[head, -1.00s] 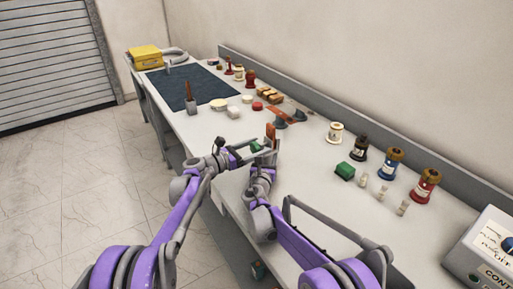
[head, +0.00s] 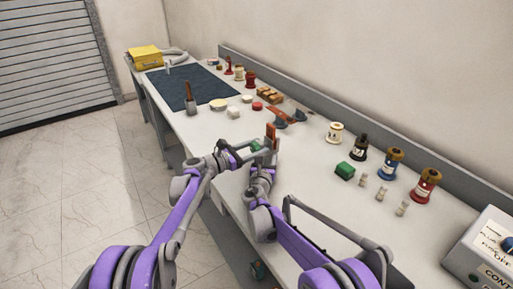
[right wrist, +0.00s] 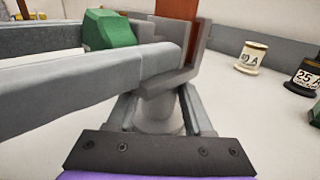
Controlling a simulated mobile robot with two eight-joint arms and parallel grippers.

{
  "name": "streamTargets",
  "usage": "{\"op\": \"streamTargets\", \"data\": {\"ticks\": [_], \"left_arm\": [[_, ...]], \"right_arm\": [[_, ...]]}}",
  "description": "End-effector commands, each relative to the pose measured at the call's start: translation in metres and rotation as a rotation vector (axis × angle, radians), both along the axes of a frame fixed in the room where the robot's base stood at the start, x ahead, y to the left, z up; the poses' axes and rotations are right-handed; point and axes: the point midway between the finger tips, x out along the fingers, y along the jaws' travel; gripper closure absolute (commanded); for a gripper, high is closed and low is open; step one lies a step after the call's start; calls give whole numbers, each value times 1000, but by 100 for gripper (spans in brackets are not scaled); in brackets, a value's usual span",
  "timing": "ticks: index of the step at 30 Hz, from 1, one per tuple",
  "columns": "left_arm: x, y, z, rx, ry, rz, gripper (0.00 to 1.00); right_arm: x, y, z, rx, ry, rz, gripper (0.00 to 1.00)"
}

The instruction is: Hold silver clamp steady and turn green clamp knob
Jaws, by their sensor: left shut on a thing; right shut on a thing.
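The silver clamp (right wrist: 190,65) is a grey metal bracket on a round grey stem (right wrist: 158,112), around an upright copper-coloured bar (right wrist: 178,28). The bar also shows in the head view (head: 270,131). The green clamp knob (right wrist: 110,30) is at the bracket's left side and shows small in the head view (head: 256,146). My left gripper (head: 262,149) comes in from the left, shut on the green knob, and its near finger crosses in front of the clamp. My right gripper (right wrist: 160,110) is shut on the clamp's stem from the near side, and its fingertips are partly hidden.
A green block (head: 345,171), several small pale insulators and several labelled spools, such as the blue one (head: 390,163), stand to the right. A control box (head: 488,250) is at the right end. A dark mat (head: 190,87) lies at the far end. The wall bounds the back.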

Motion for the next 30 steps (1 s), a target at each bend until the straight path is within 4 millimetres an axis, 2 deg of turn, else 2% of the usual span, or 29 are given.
{"op": "streamTargets", "data": {"ticks": [1, 6, 17, 20, 30], "left_arm": [[0, 0, 0, 0, 0, 0, 39], [0, 0, 0, -1, 1, 0, 12], [-3, 5, 0, -1, 1, 1, 12], [-10, 15, 0, -1, 1, 2, 12], [-53, 72, 0, 0, 0, 3, 12]], "right_arm": [[0, 0, 0, 0, 0, -1, 100], [0, 0, 0, 0, 0, -1, 100], [0, 0, 0, 0, 0, 0, 100], [0, 0, 0, 0, 0, 0, 100], [0, 0, 0, 0, 0, 0, 100]]}}
